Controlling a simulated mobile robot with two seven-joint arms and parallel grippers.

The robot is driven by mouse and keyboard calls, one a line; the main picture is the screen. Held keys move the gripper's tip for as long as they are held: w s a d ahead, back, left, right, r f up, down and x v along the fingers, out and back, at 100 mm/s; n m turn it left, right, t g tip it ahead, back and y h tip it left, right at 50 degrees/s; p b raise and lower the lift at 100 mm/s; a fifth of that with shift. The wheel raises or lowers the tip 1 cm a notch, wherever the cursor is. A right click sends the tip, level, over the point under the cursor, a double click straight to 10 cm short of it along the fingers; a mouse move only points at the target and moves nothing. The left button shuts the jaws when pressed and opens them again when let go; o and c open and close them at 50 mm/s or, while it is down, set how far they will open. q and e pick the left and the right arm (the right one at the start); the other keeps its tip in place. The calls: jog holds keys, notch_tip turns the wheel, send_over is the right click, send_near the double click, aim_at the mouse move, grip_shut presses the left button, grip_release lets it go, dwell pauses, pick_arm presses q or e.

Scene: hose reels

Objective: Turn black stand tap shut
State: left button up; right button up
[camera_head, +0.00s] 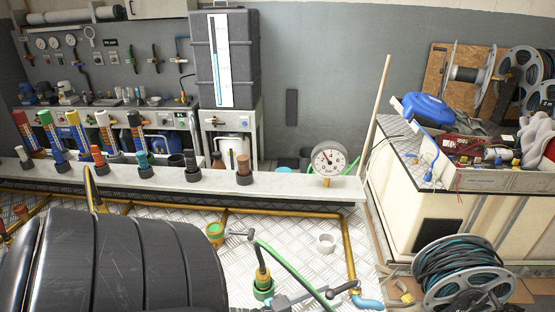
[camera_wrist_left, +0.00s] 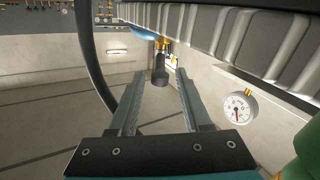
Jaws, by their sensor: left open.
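A tap with a black handle (camera_head: 345,288) sits at the lower end of a brass pipe (camera_head: 350,262), beside a light blue pipe end, in the head view. In the left wrist view the black handle (camera_wrist_left: 160,72) points toward me, with brass fittings and the blue piece behind it. My left gripper (camera_head: 305,298) is at the bottom edge of the head view, just left of the handle. In the left wrist view its two grey fingers (camera_wrist_left: 160,82) are apart, with the handle ahead between the tips. Contact cannot be told. My right gripper is not in view.
A green hose (camera_head: 290,262) runs from a brass tap close to my left gripper. A white gauge (camera_head: 328,159) stands on the bench edge. A hose reel (camera_head: 462,275) stands at lower right. A large black ribbed body (camera_head: 120,260) fills the lower left.

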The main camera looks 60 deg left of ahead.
pick_arm(q)
jog(key=s+a, duration=0.1)
jog(key=s, duration=1)
jog(key=shift+s+a, duration=0.25)
jog(key=shift+s, duration=0.1)
